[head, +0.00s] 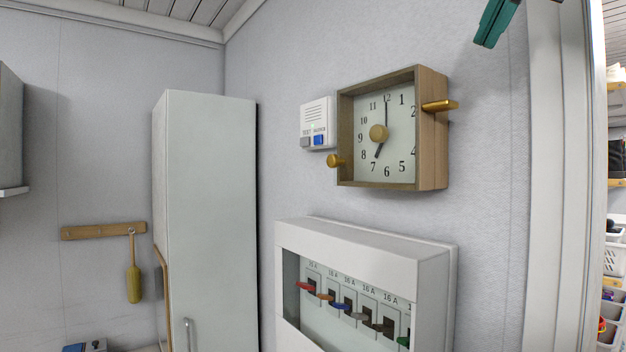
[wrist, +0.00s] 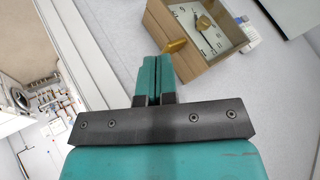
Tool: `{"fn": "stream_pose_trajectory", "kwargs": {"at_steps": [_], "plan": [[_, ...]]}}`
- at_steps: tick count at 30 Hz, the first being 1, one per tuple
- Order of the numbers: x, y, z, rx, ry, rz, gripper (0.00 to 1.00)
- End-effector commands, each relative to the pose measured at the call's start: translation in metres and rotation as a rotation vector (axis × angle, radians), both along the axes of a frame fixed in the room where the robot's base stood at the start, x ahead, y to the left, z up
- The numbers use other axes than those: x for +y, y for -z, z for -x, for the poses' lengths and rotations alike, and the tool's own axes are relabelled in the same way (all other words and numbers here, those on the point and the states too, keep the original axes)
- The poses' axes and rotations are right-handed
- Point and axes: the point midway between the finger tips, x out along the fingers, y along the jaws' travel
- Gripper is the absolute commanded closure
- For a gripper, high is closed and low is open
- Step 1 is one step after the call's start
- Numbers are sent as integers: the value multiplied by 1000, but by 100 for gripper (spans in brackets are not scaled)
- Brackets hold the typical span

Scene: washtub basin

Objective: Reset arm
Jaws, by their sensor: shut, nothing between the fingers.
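My gripper (head: 494,24) shows at the top right of the head view, with only its teal fingers in the picture. In the wrist view the two teal fingers (wrist: 155,78) are pressed together and hold nothing. They point toward a wooden wall clock (wrist: 206,30) with a brass knob. The clock (head: 432,135) also hangs on the wall in the middle of the head view, with a brass knob on each side. My gripper is above and to the right of the clock there, apart from it. The rest of my arm is out of the head view.
A white box with buttons (head: 318,122) is beside the clock. A breaker panel (head: 365,240) with several coloured levers is below it. A tall pale cabinet (head: 210,200) stands left. A door frame (head: 558,180) is at right, with shelves beyond.

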Motion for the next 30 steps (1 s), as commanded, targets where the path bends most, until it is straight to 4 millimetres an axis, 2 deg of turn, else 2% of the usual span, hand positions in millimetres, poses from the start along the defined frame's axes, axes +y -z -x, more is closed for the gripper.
{"fn": "stream_pose_trajectory", "kwargs": {"at_steps": [5,8,11,14,17,18,22,27,30], "plan": [[8,43,-8,34,-79,44,100],[13,76,-13,62,-139,78,100],[19,115,-17,92,-209,111,100],[26,164,-20,127,-296,150,100],[33,230,-16,172,-414,189,100],[37,262,-13,192,-468,204,100],[45,366,7,250,-653,241,100],[50,491,53,307,-876,255,100],[50,548,84,330,-983,252,100]]}}
